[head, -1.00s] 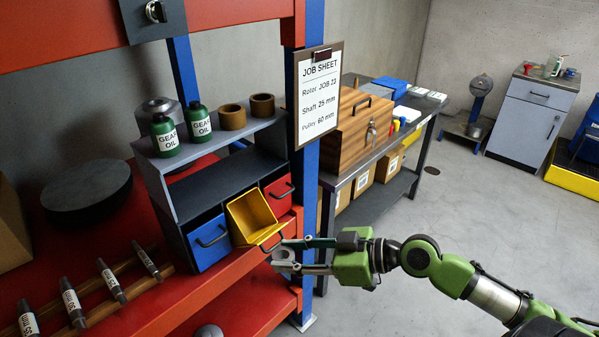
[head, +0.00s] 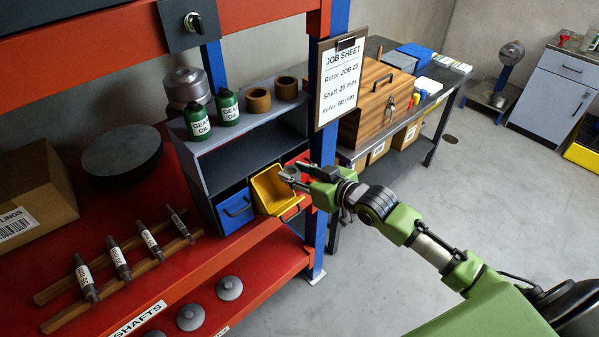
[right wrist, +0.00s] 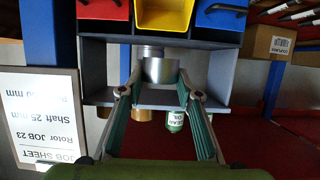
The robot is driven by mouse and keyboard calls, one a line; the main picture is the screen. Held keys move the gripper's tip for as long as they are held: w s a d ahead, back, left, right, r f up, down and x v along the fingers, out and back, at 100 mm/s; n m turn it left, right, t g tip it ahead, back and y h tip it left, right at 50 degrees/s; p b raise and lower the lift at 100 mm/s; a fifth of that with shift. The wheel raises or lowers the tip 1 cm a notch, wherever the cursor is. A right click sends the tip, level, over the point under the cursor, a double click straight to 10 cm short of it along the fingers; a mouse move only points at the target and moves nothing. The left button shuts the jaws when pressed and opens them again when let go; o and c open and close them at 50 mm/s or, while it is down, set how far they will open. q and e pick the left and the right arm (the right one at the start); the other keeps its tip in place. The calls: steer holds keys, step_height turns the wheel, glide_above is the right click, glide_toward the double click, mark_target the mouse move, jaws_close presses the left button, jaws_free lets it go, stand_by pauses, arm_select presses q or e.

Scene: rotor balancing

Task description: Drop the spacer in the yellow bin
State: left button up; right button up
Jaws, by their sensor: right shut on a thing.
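My right gripper (head: 296,178) is shut on a small grey ring, the spacer (head: 289,173). It holds the spacer at the upper right of the yellow bin (head: 264,194), which is tilted open with its handle at the front. From the head view I cannot tell whether the spacer is over the bin's opening. In the right wrist view the spacer (right wrist: 160,70) sits between the fingertips, and the yellow bin (right wrist: 165,14) shows behind it. The arm and gripper hide part of the red bin. My left gripper is not in view.
A blue bin (head: 236,211) is left of the yellow one and a red bin (head: 297,160) is right of it, all in a grey rack (head: 196,167). Oil bottles (head: 227,107) stand on top. A blue post (head: 318,228) with a job sheet (head: 340,85) stands close to the gripper.

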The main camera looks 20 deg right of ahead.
steer(key=f+b+x, duration=0.1)
steer(key=b+x, duration=0.5)
steer(key=x, duration=0.1)
steer(key=shift+f, duration=0.2)
steer(key=shift+s, duration=0.1)
steer(key=o, duration=1.4)
steer(key=shift+s+f, duration=0.1)
steer(key=v, duration=1.2)
